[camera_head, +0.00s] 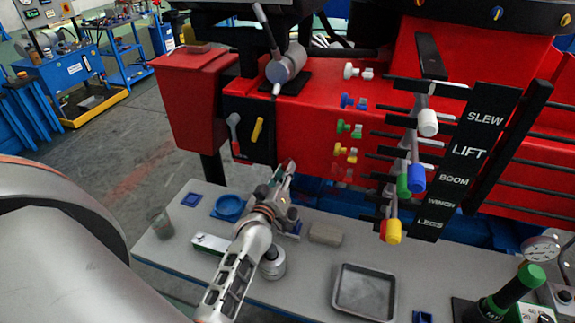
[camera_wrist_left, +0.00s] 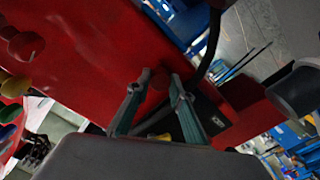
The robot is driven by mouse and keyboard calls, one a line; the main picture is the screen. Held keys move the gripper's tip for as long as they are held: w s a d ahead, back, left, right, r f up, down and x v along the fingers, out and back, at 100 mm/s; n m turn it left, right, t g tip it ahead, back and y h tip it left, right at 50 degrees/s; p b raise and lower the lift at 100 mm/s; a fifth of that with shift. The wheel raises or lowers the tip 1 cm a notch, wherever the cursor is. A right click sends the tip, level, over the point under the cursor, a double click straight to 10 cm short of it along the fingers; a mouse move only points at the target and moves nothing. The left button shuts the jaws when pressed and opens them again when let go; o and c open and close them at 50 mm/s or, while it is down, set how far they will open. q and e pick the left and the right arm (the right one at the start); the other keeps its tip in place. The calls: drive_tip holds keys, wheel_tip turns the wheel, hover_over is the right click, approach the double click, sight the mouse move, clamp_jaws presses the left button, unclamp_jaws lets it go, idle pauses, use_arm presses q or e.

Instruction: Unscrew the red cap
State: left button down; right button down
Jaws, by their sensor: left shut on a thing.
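My left gripper (camera_head: 284,174) reaches up from the bench to the lower face of the red machine body. In the left wrist view, its two green-grey fingers (camera_wrist_left: 160,88) point at the red face and close around a small dark red round piece, the red cap (camera_wrist_left: 158,79). The cap is mostly hidden by the fingers and blends into the red surface behind it. In the head view the gripper covers it. I cannot tell whether it has turned. My right gripper is not in view.
White, blue, green and yellow couplings (camera_head: 347,130) stick out right of the gripper. A lever bank (camera_head: 418,150) stands further right. Below is a grey bench (camera_head: 320,262) with a blue bowl (camera_head: 229,207), a grey block (camera_head: 325,233) and an empty tray (camera_head: 364,314).

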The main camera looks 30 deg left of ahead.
use_arm(q)
drive_tip(key=shift+f+n, duration=0.15)
drive_tip(key=shift+n, duration=0.15)
drive_tip(key=c, duration=1.8)
unclamp_jaws()
drive_tip(key=shift+o, duration=0.5)
drive_tip(key=shift+c, duration=0.9)
